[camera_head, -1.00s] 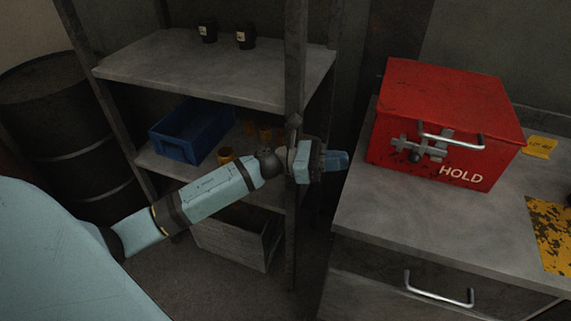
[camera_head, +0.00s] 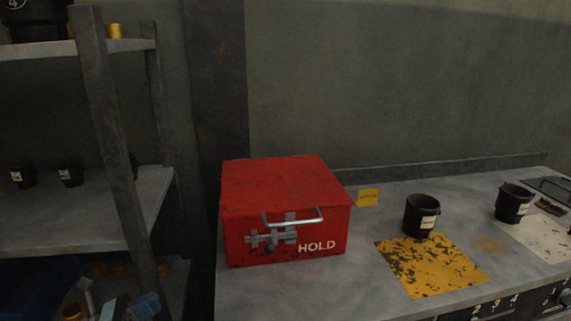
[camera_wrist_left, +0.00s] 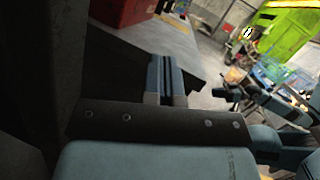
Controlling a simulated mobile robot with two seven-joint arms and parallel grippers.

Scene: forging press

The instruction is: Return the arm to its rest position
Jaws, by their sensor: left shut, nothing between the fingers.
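My left gripper (camera_head: 145,306) shows at the bottom edge of the head view, low in front of the shelf rack and left of the grey bench. In the left wrist view its two blue fingers (camera_wrist_left: 166,78) are together with nothing between them. The rest of the left arm is mostly below the head view's frame. My right gripper is not in the head view. The red HOLD box (camera_head: 285,212) stands shut on the bench, apart from the left gripper. It also shows in part at the top of the left wrist view (camera_wrist_left: 122,10).
The shelf rack (camera_head: 112,140) at left holds black cups (camera_head: 70,174) and a blue bin (camera_head: 30,285). The bench (camera_head: 335,285) carries a yellow worn patch (camera_head: 432,266), a black cup (camera_head: 422,215) on it, and another black cup (camera_head: 512,203) at right.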

